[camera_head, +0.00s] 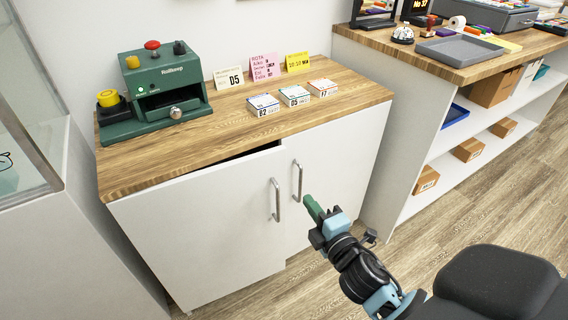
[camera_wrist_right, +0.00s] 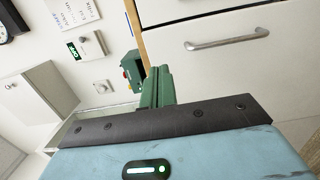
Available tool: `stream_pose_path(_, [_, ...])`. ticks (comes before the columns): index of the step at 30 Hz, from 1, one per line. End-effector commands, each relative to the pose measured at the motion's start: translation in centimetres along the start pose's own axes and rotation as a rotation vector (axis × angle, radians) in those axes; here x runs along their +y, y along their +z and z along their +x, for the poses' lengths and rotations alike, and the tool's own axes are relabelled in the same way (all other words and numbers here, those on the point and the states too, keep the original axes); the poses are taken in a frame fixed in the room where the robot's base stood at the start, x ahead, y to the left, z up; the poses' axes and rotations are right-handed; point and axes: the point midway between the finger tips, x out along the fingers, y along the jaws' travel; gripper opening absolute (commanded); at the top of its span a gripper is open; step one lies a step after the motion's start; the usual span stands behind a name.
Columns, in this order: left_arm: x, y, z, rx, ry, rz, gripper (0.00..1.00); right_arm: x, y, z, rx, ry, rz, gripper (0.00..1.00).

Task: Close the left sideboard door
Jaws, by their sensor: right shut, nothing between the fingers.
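The sideboard (camera_head: 152,180) is white with a wooden top. Its left door (camera_head: 200,230) stands slightly ajar, with a dark gap under the top and its free edge out in front of the right door (camera_head: 340,160). The left door's upright metal handle (camera_head: 276,200) is near that edge. The right door looks shut; its handle (camera_head: 297,181) is beside it. My right gripper (camera_head: 312,207), with green fingers, is shut and empty, in front of the right door just below its handle in the picture. The fingers also show in the wrist view (camera_wrist_right: 158,88), near a white front with a handle (camera_wrist_right: 227,40). My left gripper is out of view.
On the top stand a green machine (camera_head: 163,88), several small boxes (camera_head: 295,96) and cards (camera_head: 265,67). A shelf unit (camera_head: 400,140) stands to the right, a glass-topped white cabinet (camera_head: 60,240) to the left. The floor (camera_head: 445,215) at front right is partly clear.

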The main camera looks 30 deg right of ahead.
Motion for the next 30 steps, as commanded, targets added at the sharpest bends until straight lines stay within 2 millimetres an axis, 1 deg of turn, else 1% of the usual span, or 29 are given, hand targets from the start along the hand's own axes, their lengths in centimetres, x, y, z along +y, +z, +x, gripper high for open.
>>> stream_pose_path(5, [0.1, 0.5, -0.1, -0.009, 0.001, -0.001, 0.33, -0.1, 0.0, 0.3, 0.001, 0.000, 0.000, 0.00])
stream_pose_path(8, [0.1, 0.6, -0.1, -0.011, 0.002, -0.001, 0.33, -0.1, -0.1, 1.1, 0.002, 0.001, 0.000, 0.00])
stream_pose_path(11, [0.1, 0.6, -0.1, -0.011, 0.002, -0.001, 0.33, 0.0, -0.1, 2.5, 0.003, 0.002, 0.000, 0.00])
stream_pose_path(24, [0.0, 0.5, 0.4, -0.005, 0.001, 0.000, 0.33, 0.0, -0.1, 10.1, 0.003, 0.002, 0.001, 0.00])
stream_pose_path(30, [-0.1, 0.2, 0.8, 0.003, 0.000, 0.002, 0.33, -0.1, -0.1, 12.7, 0.004, 0.001, 0.000, 0.00])
